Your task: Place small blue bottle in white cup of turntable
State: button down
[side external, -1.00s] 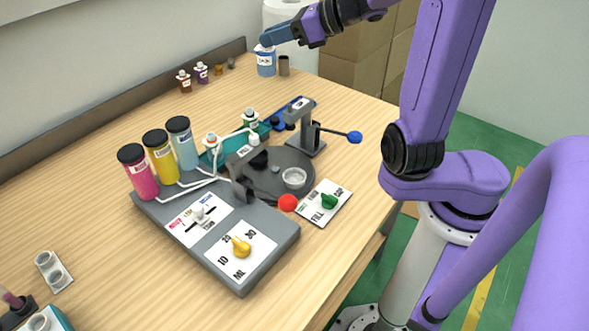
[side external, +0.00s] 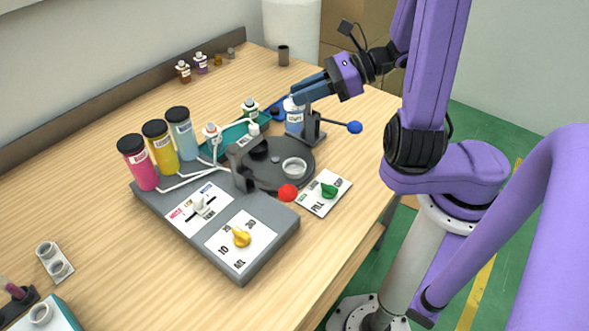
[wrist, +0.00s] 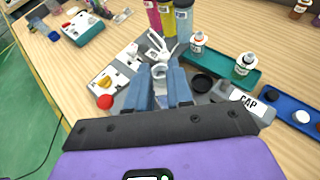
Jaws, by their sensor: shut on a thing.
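The small blue bottle (side external: 294,126), with a white top and a label, hangs upright from my gripper (side external: 298,98). My gripper is shut on its top, and the bottle is in front of the grey press stand in the side view. The white cup (side external: 293,168) sits on the right part of the dark round turntable (side external: 272,184), below the bottle in the picture and apart from it. In the wrist view my gripper's blue fingers (wrist: 160,78) point toward the machine. A pale round thing shows between them, and I cannot tell whether it is bottle or cup.
The grey press stand (side external: 313,128) has a lever with a blue knob (side external: 354,127). A red button (side external: 288,193) and green-knob panel (side external: 326,204) lie in front. A teal tray (side external: 236,134) with small bottles stands left, beside pink, yellow and blue cylinders (side external: 160,148).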

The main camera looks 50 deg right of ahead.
jog(key=shift+f, duration=6.6)
jog(key=shift+f, duration=0.1)
jog(key=c, duration=1)
grip_release()
jog(key=shift+s+d+r, duration=0.1)
jog(key=shift+d+r, duration=0.1)
jog(key=shift+v, duration=3.5)
jog(key=shift+s, duration=0.1)
